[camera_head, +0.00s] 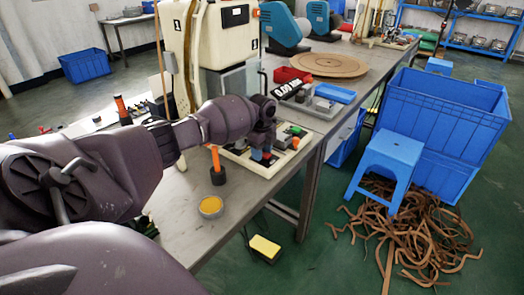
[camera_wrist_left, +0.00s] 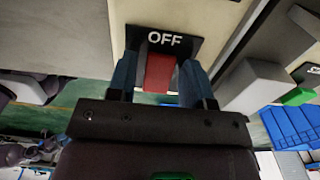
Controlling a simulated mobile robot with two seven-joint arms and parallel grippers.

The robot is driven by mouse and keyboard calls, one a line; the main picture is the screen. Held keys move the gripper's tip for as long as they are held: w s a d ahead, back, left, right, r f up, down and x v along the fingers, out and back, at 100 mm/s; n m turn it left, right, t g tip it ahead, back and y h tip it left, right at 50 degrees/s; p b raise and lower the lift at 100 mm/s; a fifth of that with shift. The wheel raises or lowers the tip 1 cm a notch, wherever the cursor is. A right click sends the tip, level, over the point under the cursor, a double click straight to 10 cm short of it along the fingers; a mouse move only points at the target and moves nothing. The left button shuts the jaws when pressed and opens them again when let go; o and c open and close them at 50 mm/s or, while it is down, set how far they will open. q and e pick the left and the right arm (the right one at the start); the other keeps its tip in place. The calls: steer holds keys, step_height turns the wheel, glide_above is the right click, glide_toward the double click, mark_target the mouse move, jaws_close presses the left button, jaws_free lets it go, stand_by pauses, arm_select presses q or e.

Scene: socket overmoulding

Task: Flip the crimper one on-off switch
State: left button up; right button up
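The switch is a red block (camera_wrist_left: 160,74) on a black plate marked OFF (camera_wrist_left: 165,41) in the left wrist view. My left gripper (camera_wrist_left: 161,80) has its two blue fingers on either side of the red block, with narrow gaps that look clear. Whether a finger touches it is hard to tell. In the head view my left gripper (camera_head: 262,157) points down over a cream-framed panel (camera_head: 270,172) on the bench, and a little red shows by the fingers. A cream machine marked 1 (camera_head: 222,42) stands behind. My right gripper is not in view.
An orange-and-black tool (camera_head: 217,168) and a yellow-topped round tin (camera_head: 210,207) stand near the bench's front edge. A grey block and a green button (camera_head: 296,131) lie right of the gripper. A blue stool (camera_head: 388,160) and blue crates (camera_head: 440,130) stand on the floor at right.

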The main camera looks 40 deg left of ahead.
arm_select(q)
steer(key=c, duration=0.7)
steer(key=shift+d+r, duration=0.1)
steer(key=shift+r, duration=0.05)
steer(key=shift+y+p, duration=0.4)
steer(key=shift+y, duration=0.2)
steer(key=o, duration=0.9)
steer(key=shift+o, duration=0.2)
